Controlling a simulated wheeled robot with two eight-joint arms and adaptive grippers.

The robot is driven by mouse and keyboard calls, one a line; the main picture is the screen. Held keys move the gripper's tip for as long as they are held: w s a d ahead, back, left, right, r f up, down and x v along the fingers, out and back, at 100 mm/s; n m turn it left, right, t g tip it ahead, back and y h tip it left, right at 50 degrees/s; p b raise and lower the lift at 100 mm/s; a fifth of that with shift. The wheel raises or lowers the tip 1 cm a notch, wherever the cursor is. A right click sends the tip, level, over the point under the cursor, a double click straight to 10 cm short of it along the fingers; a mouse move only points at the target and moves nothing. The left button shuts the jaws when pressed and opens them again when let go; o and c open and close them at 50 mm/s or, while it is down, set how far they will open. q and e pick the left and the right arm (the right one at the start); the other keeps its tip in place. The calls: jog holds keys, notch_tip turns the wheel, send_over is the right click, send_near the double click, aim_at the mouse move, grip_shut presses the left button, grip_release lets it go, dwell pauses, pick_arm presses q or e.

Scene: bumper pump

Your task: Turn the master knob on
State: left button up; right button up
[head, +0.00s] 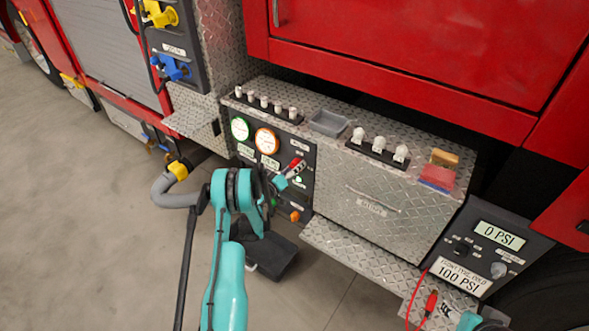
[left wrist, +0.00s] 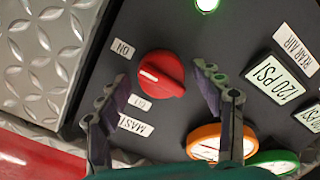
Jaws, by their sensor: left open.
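The red master knob (left wrist: 165,72) sits on the dark control panel (left wrist: 225,50), with a white mark on its left side in the left wrist view. An ON label (left wrist: 123,48) is at its upper left, and a partly hidden label (left wrist: 138,102) is below it. In the head view the knob (head: 297,164) is at the panel's upper right. My left gripper (left wrist: 156,82) is open, its fingers on either side of the knob; I cannot tell whether they touch it. It also shows at the panel in the head view (head: 284,178). A teal part at the bottom right may be my right arm; its jaws are unclear.
An orange-rimmed gauge (head: 266,140) and a green-rimmed gauge (head: 240,129) are left of the knob. A green light (left wrist: 206,4) glows on the panel. A diamond-plate step (head: 360,262) juts out at the right. A grey hose (head: 175,190) lies left of my arm.

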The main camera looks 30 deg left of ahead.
aim_at(300, 146)
pick_arm(q)
notch_tip(300, 146, up, 9)
jog(key=shift+s+d, duration=0.1)
jog(key=shift+s, duration=0.05)
jog(key=shift+w+r, duration=0.2)
jog(key=shift+r, duration=0.1)
jog(key=shift+s+r, duration=0.1)
jog(key=shift+r, duration=0.1)
jog(key=shift+f, duration=0.1)
